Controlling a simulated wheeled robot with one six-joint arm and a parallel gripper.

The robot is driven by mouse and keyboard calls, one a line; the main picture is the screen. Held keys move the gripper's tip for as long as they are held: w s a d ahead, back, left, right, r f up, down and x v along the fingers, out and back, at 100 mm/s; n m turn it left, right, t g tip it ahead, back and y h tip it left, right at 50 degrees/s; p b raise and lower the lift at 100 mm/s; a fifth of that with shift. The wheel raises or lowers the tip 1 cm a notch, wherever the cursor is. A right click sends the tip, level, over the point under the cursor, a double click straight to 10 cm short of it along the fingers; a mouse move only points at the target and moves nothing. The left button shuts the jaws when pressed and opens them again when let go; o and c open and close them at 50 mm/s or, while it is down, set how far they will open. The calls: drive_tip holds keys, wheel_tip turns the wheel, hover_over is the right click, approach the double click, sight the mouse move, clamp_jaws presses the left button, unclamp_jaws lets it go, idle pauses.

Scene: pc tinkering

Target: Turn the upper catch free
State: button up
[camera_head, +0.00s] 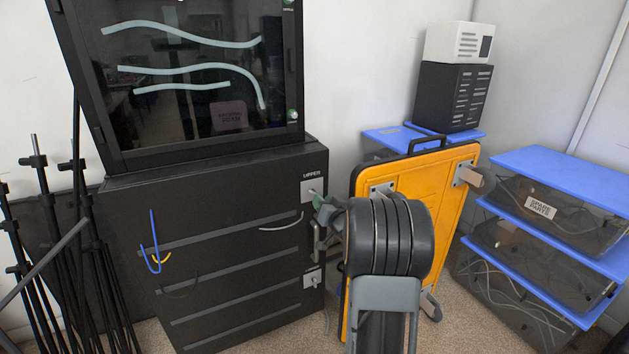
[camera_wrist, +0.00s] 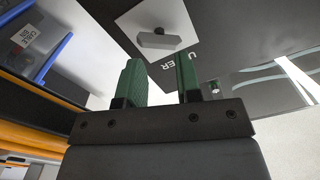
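The upper catch is a short grey lever (camera_head: 312,194) on a light square plate (camera_head: 308,184) at the top right of the black cabinet, under the word UPPER. I see no contact with the lever.
A lower catch plate (camera_head: 313,278) and a vertical handle (camera_head: 316,238) sit below on the cabinet (camera_head: 220,240). A yellow panel (camera_head: 440,205) stands close on the right. Blue-lidded bins (camera_head: 560,180) stand further right, and black stands (camera_head: 75,240) are at the left.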

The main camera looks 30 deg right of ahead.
sight(314, 192)
drive_tip(key=shift+f+m, duration=0.1)
drive_tip(key=shift+m, duration=0.8)
drive_tip(key=shift+w, duration=0.15)
drive_tip(key=shift+w+d, duration=0.15)
drive_tip(key=shift+w, duration=1)
clamp_jaws()
idle(0.3)
